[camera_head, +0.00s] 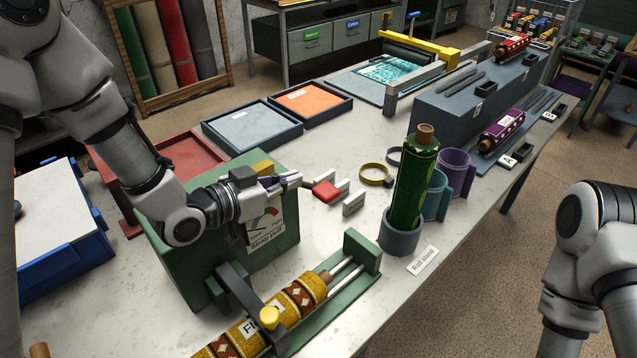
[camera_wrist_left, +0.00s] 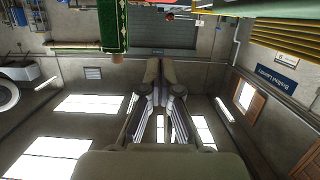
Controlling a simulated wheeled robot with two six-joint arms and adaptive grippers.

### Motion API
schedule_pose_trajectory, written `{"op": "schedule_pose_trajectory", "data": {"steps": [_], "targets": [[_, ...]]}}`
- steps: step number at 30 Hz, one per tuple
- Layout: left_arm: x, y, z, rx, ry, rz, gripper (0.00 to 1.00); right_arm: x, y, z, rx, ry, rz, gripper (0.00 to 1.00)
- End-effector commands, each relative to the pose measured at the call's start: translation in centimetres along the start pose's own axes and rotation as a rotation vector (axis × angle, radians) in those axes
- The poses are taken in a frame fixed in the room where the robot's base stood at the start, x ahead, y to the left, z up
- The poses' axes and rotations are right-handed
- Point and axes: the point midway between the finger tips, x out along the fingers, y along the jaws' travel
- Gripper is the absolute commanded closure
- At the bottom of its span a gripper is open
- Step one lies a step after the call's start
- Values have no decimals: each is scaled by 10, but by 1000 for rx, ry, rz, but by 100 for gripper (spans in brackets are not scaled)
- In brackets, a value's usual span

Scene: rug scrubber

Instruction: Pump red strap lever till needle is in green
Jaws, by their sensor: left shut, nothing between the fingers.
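The green strap box (camera_head: 280,250) stands on the table and carries a white "Strap Pull" gauge (camera_head: 266,228). Part of the dial shows red; my left arm covers some of it, and I cannot make out the needle or a green zone. The red lever pad (camera_head: 327,191) sticks out to the right of the box. My left gripper (camera_head: 299,181) is shut and empty, its tips just left of the red pad; I cannot tell whether they touch. Its closed fingers (camera_wrist_left: 158,72) also show in the left wrist view. My right gripper is out of view.
A patterned yellow rug roll (camera_head: 300,293) lies in a green cradle (camera_head: 362,250) in front. A green roll (camera_head: 414,185) stands in a grey cup (camera_head: 399,238) to the right. Trays (camera_head: 252,127) stand at the back left.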

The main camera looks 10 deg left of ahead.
Motion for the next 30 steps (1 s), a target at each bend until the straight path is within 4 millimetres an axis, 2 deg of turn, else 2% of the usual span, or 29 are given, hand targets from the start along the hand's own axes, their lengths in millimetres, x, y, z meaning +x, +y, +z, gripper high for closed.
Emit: {"op": "schedule_pose_trajectory", "data": {"steps": [9,11,13,18,30], "targets": [[69,1,-3,4,-3,3,100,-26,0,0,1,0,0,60],[79,1,1,0,-4,3,100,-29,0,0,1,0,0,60],[80,1,16,-6,-5,1,100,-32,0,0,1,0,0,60],[85,0,35,-3,-1,1,100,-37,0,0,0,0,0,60],[86,0,40,1,0,0,100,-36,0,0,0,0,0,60]]}}
